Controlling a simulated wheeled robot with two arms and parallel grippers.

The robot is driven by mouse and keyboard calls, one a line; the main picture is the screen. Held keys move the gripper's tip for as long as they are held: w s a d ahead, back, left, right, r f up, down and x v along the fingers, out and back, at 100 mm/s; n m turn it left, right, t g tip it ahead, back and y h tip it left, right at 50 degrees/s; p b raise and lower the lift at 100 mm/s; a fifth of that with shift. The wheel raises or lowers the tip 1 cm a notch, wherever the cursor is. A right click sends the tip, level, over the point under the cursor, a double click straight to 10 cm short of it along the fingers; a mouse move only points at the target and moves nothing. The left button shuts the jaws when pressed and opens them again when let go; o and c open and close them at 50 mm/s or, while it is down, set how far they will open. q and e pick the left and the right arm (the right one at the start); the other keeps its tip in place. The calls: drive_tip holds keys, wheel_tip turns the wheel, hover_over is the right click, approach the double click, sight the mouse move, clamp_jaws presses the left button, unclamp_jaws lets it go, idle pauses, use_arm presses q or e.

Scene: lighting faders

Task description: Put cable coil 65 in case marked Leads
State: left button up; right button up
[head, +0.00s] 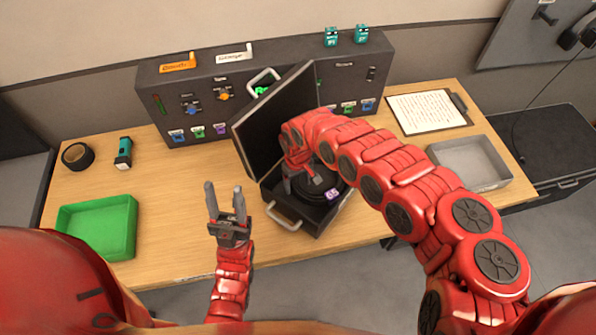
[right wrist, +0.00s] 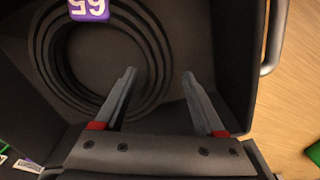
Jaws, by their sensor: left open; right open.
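The black cable coil (right wrist: 60,70) with the purple tag 65 (right wrist: 88,8) lies inside the open dark case (head: 290,213). In the head view the tag (head: 332,194) shows beside my right arm. The case's lid (head: 268,120) stands raised at the back; I cannot read a Leads marking on it. My right gripper (right wrist: 160,75) is open inside the case, its fingers apart with nothing between them, next to the coil's edge. In the head view my right arm covers part of the coil and case. My left gripper (head: 226,200) is open and empty, left of the case.
A control panel (head: 200,75) with several knobs and faders stands at the back. A green tray (head: 98,228), black tape roll (head: 76,155) and teal device (head: 123,153) are on the left. A grey tray (head: 470,163) and clipboard (head: 428,112) are on the right. The table's left-middle is clear.

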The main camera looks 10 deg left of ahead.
wheel_tip(320, 180, up, 10)
drive_tip(key=b, duration=0.2)
idle(0.5)
